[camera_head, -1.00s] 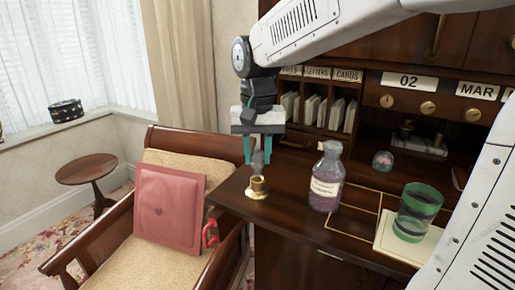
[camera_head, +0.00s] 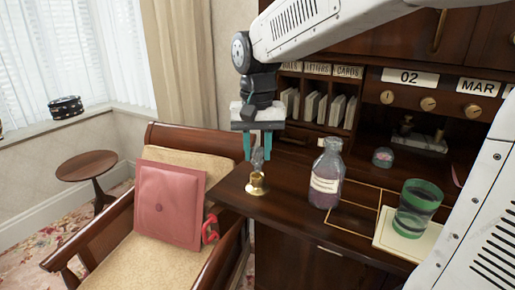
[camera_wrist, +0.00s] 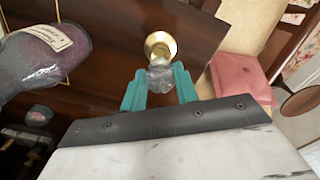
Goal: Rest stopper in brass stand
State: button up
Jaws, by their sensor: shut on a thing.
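The glass stopper (camera_head: 257,160) is clear and held between the teal fingertips of my gripper (camera_head: 260,150). It also shows in the wrist view (camera_wrist: 160,76), between the fingers. The small brass stand (camera_head: 256,184) is on the left front corner of the wooden desk. In the head view the stopper is upright just above the stand. In the wrist view the stand's round brass cup (camera_wrist: 160,46) shows right past the stopper's end. I cannot tell whether the stopper touches the cup.
A labelled glass bottle (camera_head: 326,176) of purple contents, without a stopper, stands to the right of the stand. A green-banded tumbler (camera_head: 414,212) is farther right on a cream pad. A chair with a pink cushion (camera_head: 170,204) is left of the desk (camera_head: 290,205).

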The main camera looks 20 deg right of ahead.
aim_at(257, 160)
jog(key=shift+f, duration=1.55)
jog(key=o, duration=0.9)
notch_tip(257, 160, up, 8)
jog(key=shift+f, duration=0.1)
